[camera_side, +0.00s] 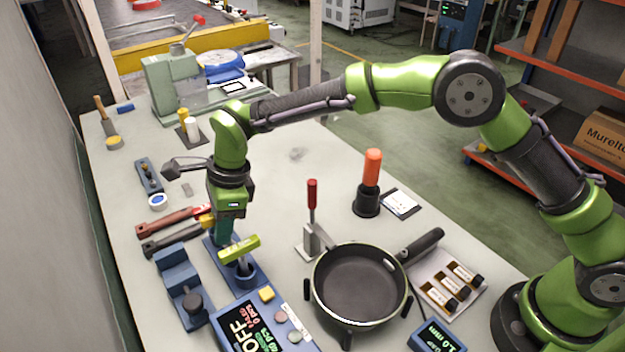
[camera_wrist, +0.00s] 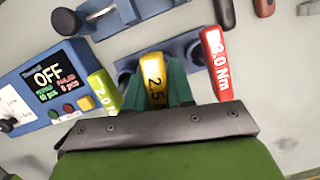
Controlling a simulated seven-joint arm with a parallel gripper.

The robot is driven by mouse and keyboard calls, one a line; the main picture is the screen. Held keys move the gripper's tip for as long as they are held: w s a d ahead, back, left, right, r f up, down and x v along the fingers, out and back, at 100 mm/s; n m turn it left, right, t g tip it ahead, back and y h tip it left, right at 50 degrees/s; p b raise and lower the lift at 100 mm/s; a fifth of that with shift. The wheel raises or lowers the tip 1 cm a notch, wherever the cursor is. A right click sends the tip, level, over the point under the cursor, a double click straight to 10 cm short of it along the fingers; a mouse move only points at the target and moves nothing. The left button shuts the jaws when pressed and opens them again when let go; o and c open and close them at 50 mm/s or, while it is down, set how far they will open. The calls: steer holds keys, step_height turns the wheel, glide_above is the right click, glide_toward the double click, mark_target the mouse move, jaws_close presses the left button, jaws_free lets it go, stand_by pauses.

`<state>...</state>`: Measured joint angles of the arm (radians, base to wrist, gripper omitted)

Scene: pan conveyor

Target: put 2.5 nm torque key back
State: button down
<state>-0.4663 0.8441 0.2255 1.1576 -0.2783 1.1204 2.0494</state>
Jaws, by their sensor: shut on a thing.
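My gripper (camera_side: 224,234) points down over the blue key rack (camera_side: 248,284). Its teal fingers (camera_wrist: 152,95) are shut on the yellow 2.5 torque key (camera_wrist: 153,80), whose handle lies between them in the wrist view. In the side view a yellow end of this key (camera_side: 205,222) shows left of the fingers. The key's lower part is hidden, so I cannot tell whether it is in its socket. The yellow-green 2.0 key (camera_side: 240,249) stands in the rack on one side, and the red 3.0 Nm key (camera_wrist: 216,62) is on the other side.
The control box reading OFF (camera_side: 262,328) is close to the rack. A blue block with a black knob (camera_side: 176,276) stands left of it. Red (camera_side: 170,222) and dark (camera_side: 172,240) handled tools lie behind. A pan (camera_side: 358,284) is to the right.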

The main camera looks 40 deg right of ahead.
steer(key=shift+f, duration=1.35)
steer(key=c, duration=0.9)
jaws_free()
steer(key=w+v, duration=0.1)
steer(key=v, duration=1.6)
steer(key=s+d+r+n+t, duration=0.2)
steer(key=s+d+r+n, duration=0.3)
steer(key=d, duration=0.4)
steer(key=s+d+f+n+t+h, duration=0.1)
steer(key=s+d+n+t, duration=0.3)
steer(key=s+d+n, duration=0.7)
steer(key=s+d+f, duration=0.1)
steer(key=s+d, duration=0.5)
steer(key=d, duration=0.1)
steer(key=shift+s+d+t, duration=0.3)
